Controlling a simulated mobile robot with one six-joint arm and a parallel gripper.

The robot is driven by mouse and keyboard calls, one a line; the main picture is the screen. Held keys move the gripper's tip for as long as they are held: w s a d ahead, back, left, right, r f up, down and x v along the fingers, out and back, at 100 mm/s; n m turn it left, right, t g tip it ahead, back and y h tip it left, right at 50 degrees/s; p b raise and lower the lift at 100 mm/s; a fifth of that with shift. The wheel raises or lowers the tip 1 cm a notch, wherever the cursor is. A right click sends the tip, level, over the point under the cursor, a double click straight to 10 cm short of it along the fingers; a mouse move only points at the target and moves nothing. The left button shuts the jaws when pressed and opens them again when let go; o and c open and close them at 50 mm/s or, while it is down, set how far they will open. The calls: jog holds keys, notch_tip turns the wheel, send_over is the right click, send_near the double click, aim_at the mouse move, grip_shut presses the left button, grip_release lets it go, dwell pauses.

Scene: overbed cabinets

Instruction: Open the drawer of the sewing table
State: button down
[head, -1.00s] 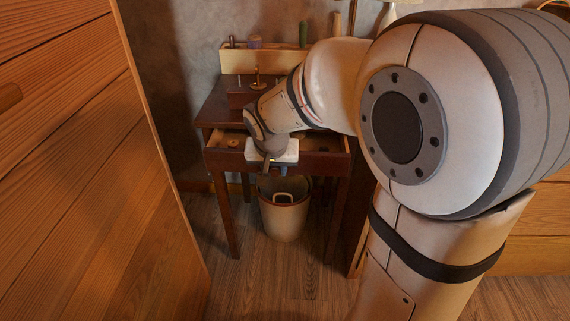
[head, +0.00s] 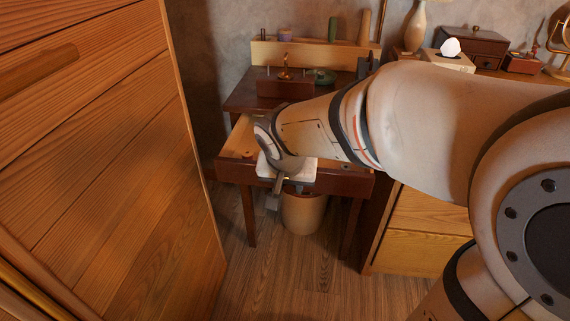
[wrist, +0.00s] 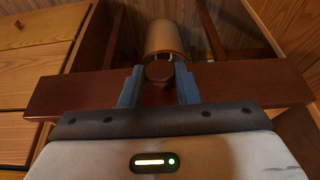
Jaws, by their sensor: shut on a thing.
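The sewing table (head: 252,95) is dark wood and stands against the wall in the head view. Its drawer (head: 236,143) is pulled out toward me, with its pale interior showing left of my wrist. The drawer front (head: 345,184) also crosses the wrist view as a dark reddish board (wrist: 240,82). In the wrist view, a round dark knob (wrist: 158,71) sits between the two blue-grey fingers of my gripper (wrist: 158,88), which is shut on it. In the head view, my wrist hides the knob and part of the drawer.
A bin (head: 303,214) stands on the floor under the drawer. A tall wooden cabinet (head: 110,150) is close on the left. A chest of drawers (head: 425,215) stands right of the table, with a tissue box (head: 447,62) on top. Floor in front is clear.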

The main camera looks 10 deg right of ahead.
jog(key=c, duration=1.1)
grip_release()
jog(key=shift+w, duration=0.1)
jog(key=p+v, duration=0.3)
jog(key=v, duration=0.4)
jog(key=shift+r, duration=0.35)
jog(key=s+d+r+n+p, duration=0.1)
jog(key=s+d+r+p, duration=0.1)
jog(key=r+p, duration=0.6)
jog(key=s+d+r+n+g+y+p, duration=0.1)
jog(key=s+d+r+p, duration=0.2)
jog(key=r+p, duration=0.6)
jog(key=s+d+r+n+p, duration=0.1)
jog(key=s+r+p, duration=0.5)
jog(key=p, duration=0.6)
jog(key=shift+d+r+g, duration=0.15)
jog(key=shift+d+r, duration=0.25)
jog(key=shift+r, duration=0.2)
jog(key=shift+d+r+g, duration=0.15)
jog(key=shift+d+r, duration=0.25)
jog(key=shift+r, duration=0.2)
